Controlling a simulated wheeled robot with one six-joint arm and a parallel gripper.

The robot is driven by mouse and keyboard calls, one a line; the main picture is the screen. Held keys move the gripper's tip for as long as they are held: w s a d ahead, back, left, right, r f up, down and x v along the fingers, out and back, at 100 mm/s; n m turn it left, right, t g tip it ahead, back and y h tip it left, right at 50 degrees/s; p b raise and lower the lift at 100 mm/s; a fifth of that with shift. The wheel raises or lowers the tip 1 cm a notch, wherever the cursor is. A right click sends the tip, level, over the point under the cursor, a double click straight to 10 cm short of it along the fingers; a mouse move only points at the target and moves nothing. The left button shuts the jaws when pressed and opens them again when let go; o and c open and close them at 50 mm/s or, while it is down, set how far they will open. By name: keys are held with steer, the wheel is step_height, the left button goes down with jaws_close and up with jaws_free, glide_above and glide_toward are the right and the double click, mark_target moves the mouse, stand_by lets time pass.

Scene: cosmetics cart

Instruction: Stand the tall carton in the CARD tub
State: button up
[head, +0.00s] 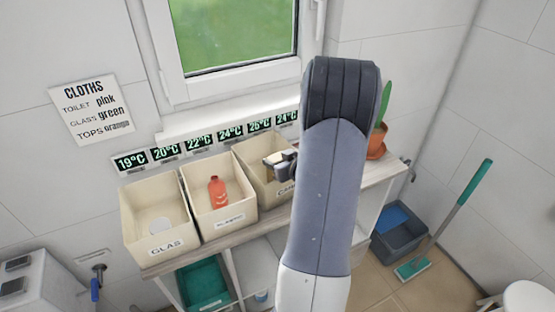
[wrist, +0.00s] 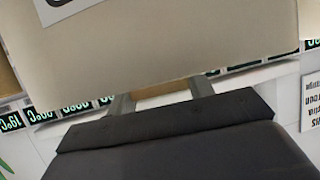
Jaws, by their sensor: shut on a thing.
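The CARD tub (head: 252,152) is the right one of three cream tubs in the head view. My gripper (head: 280,161) is low at its right side, partly hidden by my arm, and is shut on the tall carton. In the wrist view, which is upside down, my fingers (wrist: 160,97) reach past the rim of the tub's front wall (wrist: 180,40). A tan strip of the carton (wrist: 162,92) shows between them. The rest of the carton is hidden behind the wall, so I cannot tell whether it is upright or touches the tub floor.
The GLAS tub (head: 157,236) holds a pale round thing. The middle tub (head: 222,221) holds a red bottle (head: 217,192). A potted cactus (head: 377,140) stands right of my arm on the shelf. Temperature signs (head: 199,144) line the wall behind, below the window.

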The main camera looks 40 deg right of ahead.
steer(key=shift+f+b, duration=0.3)
steer(key=shift+f, duration=0.2)
steer(key=o, duration=0.9)
steer(key=shift+o, duration=0.2)
steer(key=shift+r, duration=0.15)
steer(key=shift+r+p, duration=0.3)
steer(key=shift+p, duration=0.1)
steer(key=v, duration=1.2)
steer(key=shift+r, duration=0.2)
